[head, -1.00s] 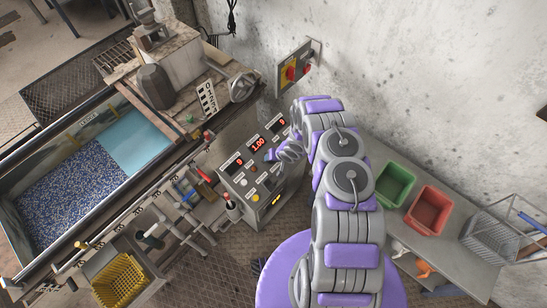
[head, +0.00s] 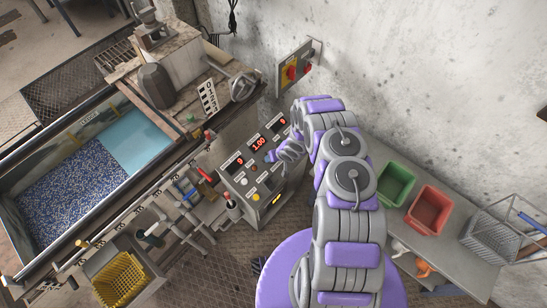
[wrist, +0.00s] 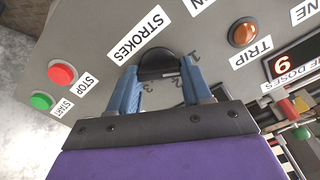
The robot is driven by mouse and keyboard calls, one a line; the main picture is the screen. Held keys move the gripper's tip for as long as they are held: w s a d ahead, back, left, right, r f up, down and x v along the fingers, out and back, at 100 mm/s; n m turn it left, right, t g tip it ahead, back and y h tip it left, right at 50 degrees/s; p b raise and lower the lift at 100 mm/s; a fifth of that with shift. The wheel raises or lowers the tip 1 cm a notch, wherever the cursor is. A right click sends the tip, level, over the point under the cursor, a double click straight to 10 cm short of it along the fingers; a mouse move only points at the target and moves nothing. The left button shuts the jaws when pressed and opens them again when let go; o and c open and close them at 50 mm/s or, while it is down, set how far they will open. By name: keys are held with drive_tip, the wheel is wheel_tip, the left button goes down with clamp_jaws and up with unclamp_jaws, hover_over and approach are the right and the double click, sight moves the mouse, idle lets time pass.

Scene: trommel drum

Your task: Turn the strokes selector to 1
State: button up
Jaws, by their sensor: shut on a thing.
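The strokes selector is a black knob (wrist: 156,62) below the STROKES label (wrist: 142,36) in the wrist view. The blue fingers of my gripper (wrist: 160,72) are on either side of it and shut on it. Printed marks 1, 2 and 3 show around the knob, partly between and behind the fingers. I cannot tell which mark the knob points to. In the head view my gripper (head: 274,155) is at the right part of the control panel (head: 240,168), and it hides the knob there.
A red STOP button (wrist: 62,73) and a green START button (wrist: 42,101) are left of the gripper in the wrist view. An orange TRIP lamp (wrist: 243,33) is to the right. In the head view, a wall-mounted switch box (head: 294,66) is above the panel.

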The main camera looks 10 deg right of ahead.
drive_tip(key=o, duration=1.1)
drive_tip(key=shift+c, duration=0.2)
drive_tip(key=shift+r, duration=0.1)
drive_tip(key=p+v, duration=0.3)
drive_tip(key=v, duration=1.4)
drive_tip(key=shift+d, duration=0.15)
drive_tip(key=shift+w, duration=0.1)
drive_tip(key=s+d+r+g+h, duration=0.1)
drive_tip(key=s+d+r+h, duration=0.15)
drive_tip(key=r, duration=0.65)
drive_tip(key=s+d+r+m+h, duration=0.1)
drive_tip(key=d+r, duration=0.2)
drive_tip(key=r, duration=0.5)
drive_tip(key=s+d+r+g+h, duration=0.1)
drive_tip(key=s+d+r+h, duration=0.1)
drive_tip(key=r, duration=0.7)
drive_tip(key=s+a+r+g, duration=0.1)
drive_tip(key=s+a+r, duration=0.3)
drive_tip(key=s, duration=0.6)
drive_tip(key=s+a+r+g+y, duration=0.1)
drive_tip(key=s+a+r, duration=0.3)
drive_tip(key=s+r, duration=0.4)
drive_tip(key=s+a+r+g+y, duration=0.1)
drive_tip(key=s+a+r, duration=0.3)
drive_tip(key=s, duration=0.8)
drive_tip(key=shift+s+a+r+g, duration=0.25)
drive_tip(key=shift+s+r+g, duration=0.1)
drive_tip(key=shift+r+g, duration=0.5)
